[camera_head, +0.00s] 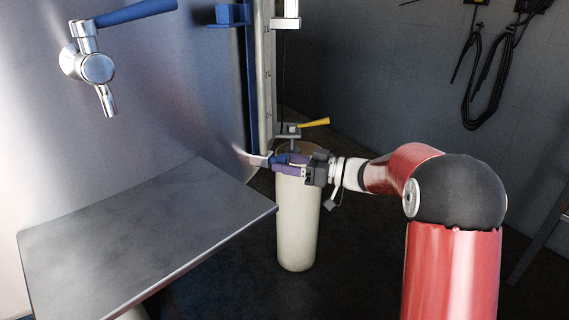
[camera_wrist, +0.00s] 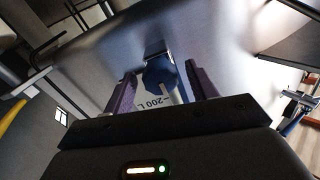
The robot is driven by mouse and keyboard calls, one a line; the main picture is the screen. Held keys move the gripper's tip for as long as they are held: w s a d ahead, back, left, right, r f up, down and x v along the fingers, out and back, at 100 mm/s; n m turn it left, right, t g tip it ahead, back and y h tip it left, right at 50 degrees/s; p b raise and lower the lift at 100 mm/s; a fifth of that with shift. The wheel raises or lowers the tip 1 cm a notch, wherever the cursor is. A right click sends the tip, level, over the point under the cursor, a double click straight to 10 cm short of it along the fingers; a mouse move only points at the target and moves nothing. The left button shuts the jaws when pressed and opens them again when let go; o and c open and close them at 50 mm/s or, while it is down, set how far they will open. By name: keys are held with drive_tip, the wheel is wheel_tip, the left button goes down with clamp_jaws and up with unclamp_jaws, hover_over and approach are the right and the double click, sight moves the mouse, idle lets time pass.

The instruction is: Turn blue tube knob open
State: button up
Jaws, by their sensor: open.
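The blue tube knob (camera_wrist: 163,76) shows in the wrist view on the side of the metal tank. It sits in the gap between my gripper's two purple fingers; whether they touch it I cannot tell. A strip marked "200 L" (camera_wrist: 156,104) shows just below the knob. In the head view my gripper (camera_head: 276,163) reaches left toward the tank and is open. A small blue part (camera_head: 270,160) shows at its fingertips there, mostly hidden by the fingers.
A metal shelf (camera_head: 150,235) juts out at the lower left. A steel tap (camera_head: 97,68) with a blue lever is on the tank (camera_head: 190,110). A pale cylinder (camera_head: 297,235) stands just below my gripper, with a yellow lever (camera_head: 313,123) above it. Dark floor lies around.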

drive_tip(key=shift+w+a, duration=0.15)
drive_tip(key=shift+a, duration=0.4)
drive_tip(key=shift+c, duration=0.3)
drive_tip(key=c, duration=0.9)
